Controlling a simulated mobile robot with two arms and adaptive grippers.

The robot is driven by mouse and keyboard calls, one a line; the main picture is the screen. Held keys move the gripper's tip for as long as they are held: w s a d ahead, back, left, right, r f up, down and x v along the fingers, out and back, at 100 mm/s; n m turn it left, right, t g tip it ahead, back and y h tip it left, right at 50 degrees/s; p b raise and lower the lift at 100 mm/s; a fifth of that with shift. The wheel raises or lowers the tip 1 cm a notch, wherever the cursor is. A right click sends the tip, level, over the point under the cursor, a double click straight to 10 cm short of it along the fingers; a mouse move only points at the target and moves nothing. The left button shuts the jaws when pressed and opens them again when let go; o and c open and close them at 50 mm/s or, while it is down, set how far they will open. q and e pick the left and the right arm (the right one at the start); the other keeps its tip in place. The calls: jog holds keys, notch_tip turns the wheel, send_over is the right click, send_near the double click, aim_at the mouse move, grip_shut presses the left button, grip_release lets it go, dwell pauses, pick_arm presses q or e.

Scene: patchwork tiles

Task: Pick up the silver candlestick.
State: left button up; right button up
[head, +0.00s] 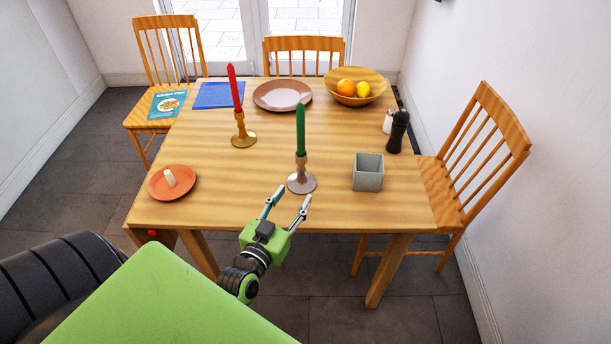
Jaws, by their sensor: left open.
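The silver candlestick (301,181) stands upright on the wooden table near its front edge, with a green candle (300,130) in it. My left gripper (288,195) is open and empty, just in front of the candlestick's base. Its fingers point toward the base, and the right fingertip appears close to it; I cannot tell whether they touch. A brass candlestick (243,136) with a red candle (235,88) stands further back to the left. My right gripper is not in view.
A grey square pot (368,172) stands right of the silver candlestick. An orange saucer (185,190) with a short white candle is at the left. A plate (265,102), a fruit bowl (340,95) and a black pepper mill (398,132) stand further back. Chairs surround the table (230,207).

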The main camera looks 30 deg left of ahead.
aim_at(299, 161)
pick_arm(q)
jog(key=shift+n+t+y, duration=0.4)
jog(key=shift+y, duration=0.3)
jog(key=w+a, duration=0.1)
jog(key=w, duration=0.2)
jog(key=w+a+r, duration=0.1)
jog(key=w+a, duration=0.1)
jog(key=w+a+p, duration=0.1)
jog(key=w, duration=0.2)
jog(key=shift+w+a+r, duration=0.15)
jog(key=shift+w+r, duration=0.1)
jog(key=shift+w, duration=0.05)
jog(key=x, duration=0.4)
jog(key=shift+w+a+f+p, duration=0.15)
jog(key=shift+w+a+p, duration=0.1)
jog(key=shift+w+p, duration=0.1)
grip_shut()
